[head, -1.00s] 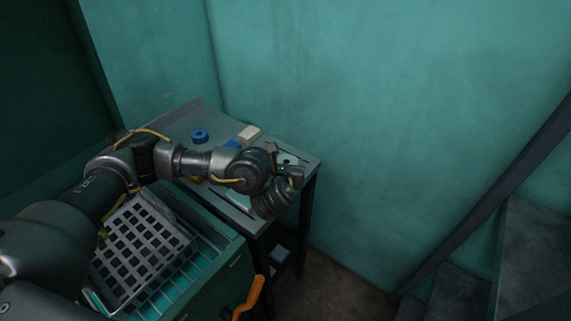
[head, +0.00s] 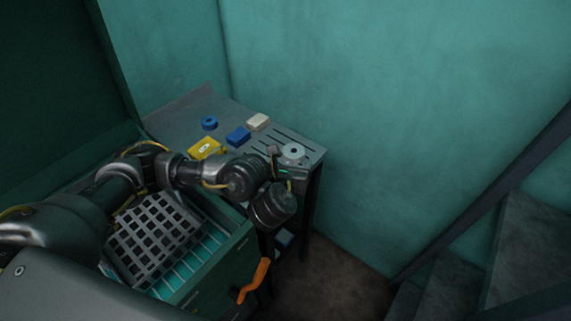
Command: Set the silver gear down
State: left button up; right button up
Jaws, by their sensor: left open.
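The silver gear (head: 293,151), a pale round piece with a dark centre hole, lies flat at the right end of the grey table. My left gripper (head: 279,160) is at the near side of the gear, close beside it. It is open, though the fingers are small and partly hidden by my own wrist. I cannot tell whether a finger still touches the gear. My right gripper is not in view.
On the table (head: 180,117) are a blue round part (head: 209,122), a blue block (head: 238,136), a cream block (head: 258,122) and a yellow item (head: 206,148). A wall stands behind.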

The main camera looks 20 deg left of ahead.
pick_arm(q)
jog(key=shift+v, duration=2.25)
jog(key=shift+p, duration=0.3)
